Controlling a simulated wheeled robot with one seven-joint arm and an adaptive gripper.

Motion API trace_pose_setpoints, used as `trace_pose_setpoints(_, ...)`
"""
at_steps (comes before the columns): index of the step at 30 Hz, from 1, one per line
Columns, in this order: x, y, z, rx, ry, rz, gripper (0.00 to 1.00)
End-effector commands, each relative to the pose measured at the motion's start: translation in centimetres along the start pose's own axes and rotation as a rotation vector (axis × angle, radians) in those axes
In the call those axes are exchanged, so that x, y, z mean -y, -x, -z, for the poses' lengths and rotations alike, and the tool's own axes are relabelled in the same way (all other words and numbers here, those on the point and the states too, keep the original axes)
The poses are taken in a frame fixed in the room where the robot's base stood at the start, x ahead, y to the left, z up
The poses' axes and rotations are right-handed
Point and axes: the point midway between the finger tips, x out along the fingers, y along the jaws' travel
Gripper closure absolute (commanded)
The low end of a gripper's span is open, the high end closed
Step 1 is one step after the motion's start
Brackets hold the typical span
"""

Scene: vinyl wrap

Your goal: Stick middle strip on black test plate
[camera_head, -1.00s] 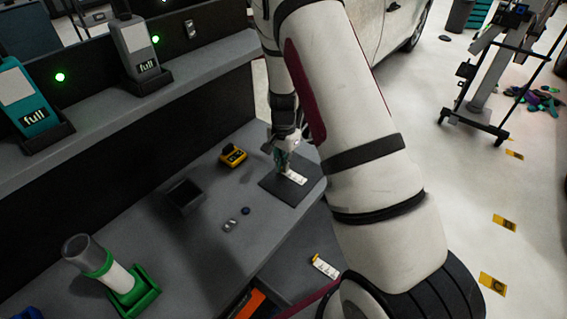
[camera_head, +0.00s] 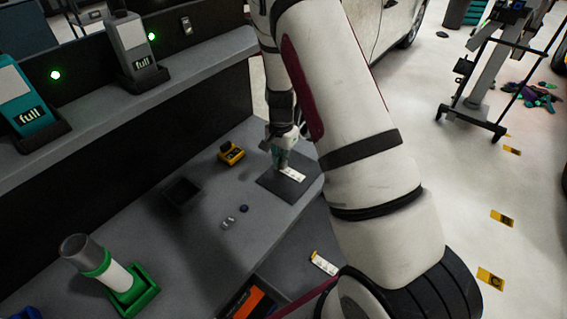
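The black test plate (camera_head: 293,192) lies flat on the grey workbench near its right edge. A white strip (camera_head: 291,173) with small dark marks lies over the plate, under my gripper. My gripper (camera_head: 281,160) points down at the left end of this strip. The fingers are small and partly hidden by my arm, so I cannot tell whether they are shut on the strip or only touching it. Another white strip with a yellow end (camera_head: 324,263) lies lower down, beside my arm.
A yellow tool (camera_head: 231,153) sits left of the plate. A dark open box (camera_head: 183,193), small pieces (camera_head: 228,222) and a green holder with a cylinder (camera_head: 133,291) are on the bench. A shelf (camera_head: 165,92) with charging units runs behind.

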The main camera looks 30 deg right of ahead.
Motion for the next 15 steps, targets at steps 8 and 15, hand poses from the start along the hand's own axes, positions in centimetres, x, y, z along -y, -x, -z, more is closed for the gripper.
trace_pose_setpoints(8, -0.09, -0.08, -0.04, 0.001, 0.0, -0.002, 0.72)
trace_pose_setpoints(15, -0.03, 0.49, 0.0, 0.0, 0.0, -0.001, 0.72)
